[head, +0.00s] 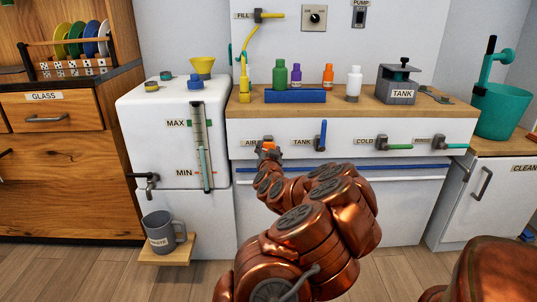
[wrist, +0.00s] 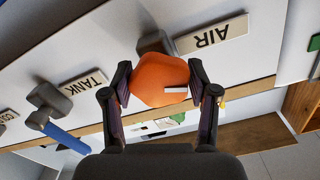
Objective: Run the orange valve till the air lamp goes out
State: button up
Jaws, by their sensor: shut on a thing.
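The orange valve (wrist: 158,78) is a rounded knob with a pale mark on it, mounted on the white panel beside the AIR label (wrist: 213,34). My gripper (wrist: 160,88) has one finger on each side of the knob and is shut on it. In the head view the orange valve (head: 268,146) shows just above my gripper (head: 268,153), partly covered by it, to the right of the AIR label (head: 250,142). I cannot make out an air lamp in either view.
Right of the valve are the blue TANK lever (head: 322,135) and the green COLD lever (head: 398,147). Bottles and a blue block (head: 295,96) stand on the counter above. Left is a white tank (head: 150,120) with a MAX/MIN gauge and a grey mug (head: 160,235) below.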

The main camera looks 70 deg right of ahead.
jog(key=shift+m+b, duration=0.3)
jog(key=shift+m, duration=0.3)
jog(key=o, duration=1.2)
jog(key=shift+c, duration=0.2)
jog(key=v, duration=0.7)
jog(key=shift+a, duration=0.2)
jog(key=shift+s, duration=0.1)
